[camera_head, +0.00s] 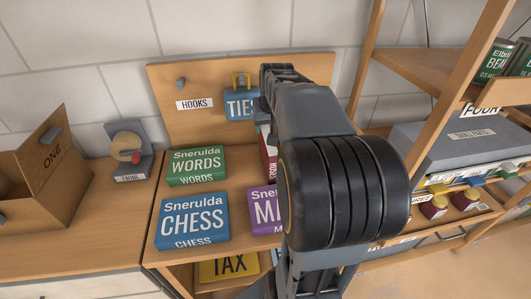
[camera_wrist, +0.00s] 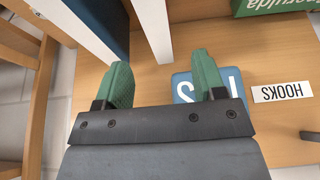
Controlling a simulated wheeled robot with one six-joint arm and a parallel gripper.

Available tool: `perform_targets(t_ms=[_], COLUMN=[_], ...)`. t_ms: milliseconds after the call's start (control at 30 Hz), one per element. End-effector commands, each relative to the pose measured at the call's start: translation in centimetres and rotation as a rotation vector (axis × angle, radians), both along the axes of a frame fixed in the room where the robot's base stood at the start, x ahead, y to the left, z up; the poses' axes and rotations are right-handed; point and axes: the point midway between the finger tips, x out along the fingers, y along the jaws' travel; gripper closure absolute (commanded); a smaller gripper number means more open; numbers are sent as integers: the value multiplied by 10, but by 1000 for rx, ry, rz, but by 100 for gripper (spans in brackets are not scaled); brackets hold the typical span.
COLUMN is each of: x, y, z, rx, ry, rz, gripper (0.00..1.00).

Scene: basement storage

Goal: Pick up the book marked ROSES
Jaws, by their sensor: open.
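A red-and-white upright book (camera_head: 268,150) shows as a narrow strip beside my arm in the head view. Its lettering is too small and covered to read surely, and I see no clear ROSES mark. In the wrist view my gripper (camera_wrist: 160,72) is open, with green fingers spread apart. The end of a slim white-edged upright thing (camera_wrist: 151,25), probably a book, lies in line with the gap, ahead of the fingertips. A blue-sided, white-edged upright thing (camera_wrist: 104,20) is beside it. My arm hides the fingertips in the head view.
A grey box (camera_head: 460,138) stands at the right.

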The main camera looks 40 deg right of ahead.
Motion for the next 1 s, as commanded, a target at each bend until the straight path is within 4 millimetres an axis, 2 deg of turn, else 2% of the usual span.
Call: perform_targets(t_ms=[100, 367, 700, 1000], x=[5, 11, 25, 28], y=[-5, -6, -12, -13], z=[-16, -30, -68, -76], rx=[2, 1, 1, 0], ry=[2, 1, 2, -1], rz=[-4, -1, 1, 2], gripper=[36, 36, 36, 36])
